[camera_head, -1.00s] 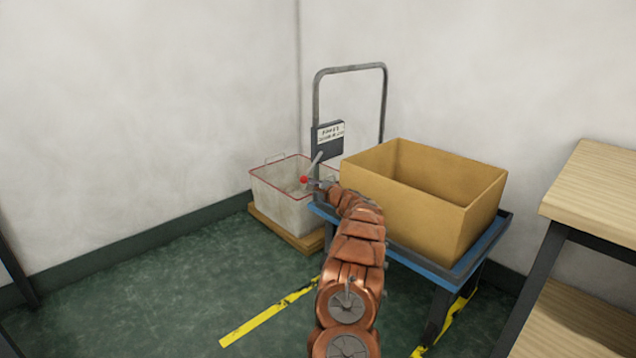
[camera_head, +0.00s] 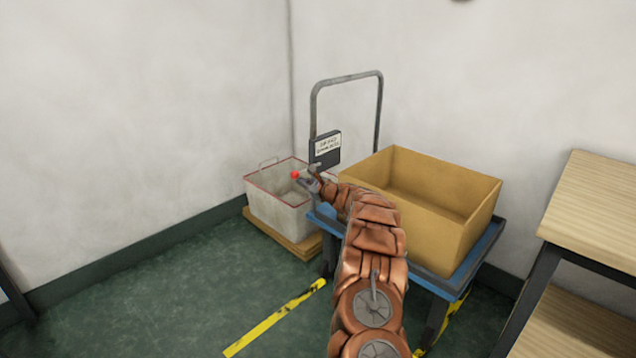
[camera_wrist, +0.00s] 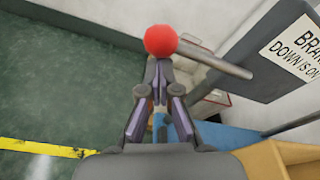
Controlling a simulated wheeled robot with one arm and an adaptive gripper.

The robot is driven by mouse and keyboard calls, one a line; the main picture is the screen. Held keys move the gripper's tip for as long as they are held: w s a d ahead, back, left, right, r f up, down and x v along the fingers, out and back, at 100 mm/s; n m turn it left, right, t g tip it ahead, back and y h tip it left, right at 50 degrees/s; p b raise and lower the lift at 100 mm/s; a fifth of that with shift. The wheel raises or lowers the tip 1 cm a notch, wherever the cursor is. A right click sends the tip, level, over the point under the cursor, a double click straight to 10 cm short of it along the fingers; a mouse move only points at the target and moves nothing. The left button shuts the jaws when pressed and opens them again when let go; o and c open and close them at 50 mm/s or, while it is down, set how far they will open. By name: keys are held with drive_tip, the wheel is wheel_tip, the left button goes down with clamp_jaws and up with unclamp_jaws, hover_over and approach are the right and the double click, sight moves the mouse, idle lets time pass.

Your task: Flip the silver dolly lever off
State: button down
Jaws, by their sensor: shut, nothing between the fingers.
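The silver lever (camera_wrist: 215,62) is a rod with a red ball knob (camera_head: 295,175) at its end. It sticks out to the left from a dark box on the dolly's handle post, close to level, with the knob slightly lower in the head view. My gripper (camera_head: 305,183) is at the knob end, just below the lever. In the wrist view my gripper (camera_wrist: 160,62) is shut and empty, its fingertips meeting right under the red knob. I cannot tell whether they touch it. The dolly's blue deck (camera_head: 467,268) carries an open cardboard box (camera_head: 455,225).
The dark box's label (camera_wrist: 295,50) reads partly "BRA… DOWN IS ON". A grey bin (camera_head: 275,208) with a red rim stands on a wooden base behind the lever, in the wall corner. A wooden-topped bench (camera_head: 595,205) is at right. Floor is clear at left, beyond yellow tape (camera_head: 275,318).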

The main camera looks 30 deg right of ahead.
drive_tip(key=shift+r, duration=0.35)
idle(0.3)
drive_tip(key=shift+f, duration=0.1)
drive_tip(key=s+d+f, duration=0.2)
drive_tip(key=s+d, duration=0.2)
drive_tip(key=s, duration=0.7)
idle(0.4)
drive_tip(key=shift+r, duration=0.1)
idle(0.3)
